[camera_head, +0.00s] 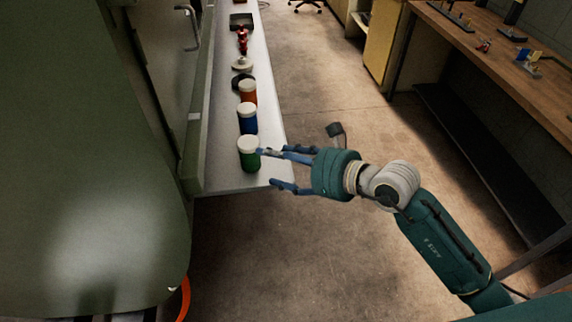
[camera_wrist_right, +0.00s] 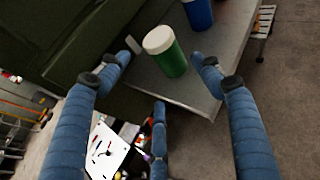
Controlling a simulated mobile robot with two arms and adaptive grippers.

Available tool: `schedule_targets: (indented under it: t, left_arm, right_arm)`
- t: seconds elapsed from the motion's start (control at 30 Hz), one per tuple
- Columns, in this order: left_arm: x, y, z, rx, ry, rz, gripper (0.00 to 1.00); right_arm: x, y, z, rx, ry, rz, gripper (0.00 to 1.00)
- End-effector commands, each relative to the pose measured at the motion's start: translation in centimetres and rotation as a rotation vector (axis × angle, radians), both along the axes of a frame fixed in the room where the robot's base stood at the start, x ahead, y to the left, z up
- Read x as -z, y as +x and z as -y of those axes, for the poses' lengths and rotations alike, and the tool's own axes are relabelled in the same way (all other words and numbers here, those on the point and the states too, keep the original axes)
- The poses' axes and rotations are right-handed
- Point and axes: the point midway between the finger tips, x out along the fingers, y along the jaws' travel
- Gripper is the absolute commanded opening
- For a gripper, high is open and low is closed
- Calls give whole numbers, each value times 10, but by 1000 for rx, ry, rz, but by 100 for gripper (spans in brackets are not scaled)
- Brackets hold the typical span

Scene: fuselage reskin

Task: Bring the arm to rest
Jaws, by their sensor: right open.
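My right gripper (camera_head: 277,169) is open and points left toward the near end of a narrow metal shelf. Its blue fingers also show spread in the right wrist view (camera_wrist_right: 163,75). A green jar with a white lid (camera_head: 248,156) stands upright at the shelf's near end. In the wrist view the green jar (camera_wrist_right: 170,56) appears ahead, between the fingers, and nothing is gripped. In the head view one finger reaches close to the jar; I cannot tell whether it touches. My left gripper does not show.
The shelf (camera_head: 226,178) also holds a blue jar (camera_head: 247,120), an orange jar (camera_head: 247,93) and smaller items farther back. A large green panel (camera_head: 80,150) fills the left. A wooden workbench (camera_head: 500,45) stands at the right. The floor (camera_head: 330,100) between is mostly clear.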

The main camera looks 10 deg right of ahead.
Motion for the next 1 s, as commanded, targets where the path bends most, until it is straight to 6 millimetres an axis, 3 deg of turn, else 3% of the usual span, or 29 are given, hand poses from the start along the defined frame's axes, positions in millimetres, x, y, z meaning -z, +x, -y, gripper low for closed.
schedule_targets:
  t: [0.2,0.77,0.87,0.97,1.0]
  left_arm:
    - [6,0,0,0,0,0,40]
    - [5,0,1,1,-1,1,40]
    - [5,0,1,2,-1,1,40]
    - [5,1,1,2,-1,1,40]
    - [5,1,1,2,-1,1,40]
  right_arm:
    - [-7,-13,14,0,-1,-1,66]
    - [-11,-15,13,-1,12,1,66]
    - [-25,-21,0,-12,111,2,66]
    - [-67,-33,-20,-18,364,-3,66]
    - [-90,-38,-24,-11,506,-8,66]
